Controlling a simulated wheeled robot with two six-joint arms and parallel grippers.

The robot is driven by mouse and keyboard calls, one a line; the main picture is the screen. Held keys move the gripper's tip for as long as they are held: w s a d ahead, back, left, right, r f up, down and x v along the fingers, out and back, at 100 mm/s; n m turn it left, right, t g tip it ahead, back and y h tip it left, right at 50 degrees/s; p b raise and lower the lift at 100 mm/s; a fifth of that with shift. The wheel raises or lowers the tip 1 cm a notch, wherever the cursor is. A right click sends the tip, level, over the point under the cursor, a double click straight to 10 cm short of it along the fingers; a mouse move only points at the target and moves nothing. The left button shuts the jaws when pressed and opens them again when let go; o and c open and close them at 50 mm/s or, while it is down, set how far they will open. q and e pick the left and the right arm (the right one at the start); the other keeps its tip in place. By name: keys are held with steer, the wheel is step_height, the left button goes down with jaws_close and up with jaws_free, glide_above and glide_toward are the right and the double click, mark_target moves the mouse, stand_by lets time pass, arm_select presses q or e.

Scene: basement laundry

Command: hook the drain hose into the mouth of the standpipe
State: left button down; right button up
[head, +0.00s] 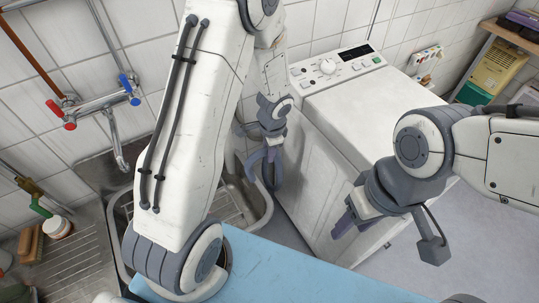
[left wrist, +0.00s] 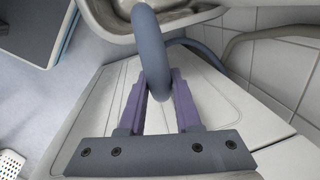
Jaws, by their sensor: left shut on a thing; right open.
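The drain hose (head: 277,177) is a blue-grey tube with a hooked end, held beside the washing machine in the head view. My left gripper (head: 262,150) is shut on it. In the left wrist view the hose (left wrist: 150,45) arches up between the two purple fingers of my left gripper (left wrist: 158,85), and more blue-grey tube curves away behind. A grey-beige pipe (left wrist: 270,34) runs to the right edge there; I cannot tell whether it is the standpipe. No standpipe mouth is clearly visible. My right gripper (head: 352,212) is open and empty, in front of the washing machine.
The white washing machine (head: 345,105) stands right of the steel sink (head: 262,208). A wall tap (head: 115,140) hangs over the sink. A blue surface (head: 285,270) lies at the bottom. A shelf with boxes (head: 497,68) is at upper right. Floor shows at lower right.

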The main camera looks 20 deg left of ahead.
arm_select(q)
steer(key=w+a+r+m+t+p, duration=0.15)
steer(key=r+m+p, duration=0.55)
steer(key=r+p, duration=0.95)
steer(key=w+a+r+m+g+p, duration=0.1)
steer(key=a+r+m+p, duration=0.2)
steer(key=r+m+p, duration=1.3)
steer(key=shift+w+a+r+n+b, duration=1.75)
steer(key=shift+a+r+n+b, duration=1.4)
steer(key=shift+a+n, duration=1.15)
step_height(320, 180, down, 9)
steer(key=b, duration=0.6)
steer(key=shift+b, duration=0.3)
steer(key=shift+f+t, duration=0.1)
steer(key=shift+t, duration=0.15)
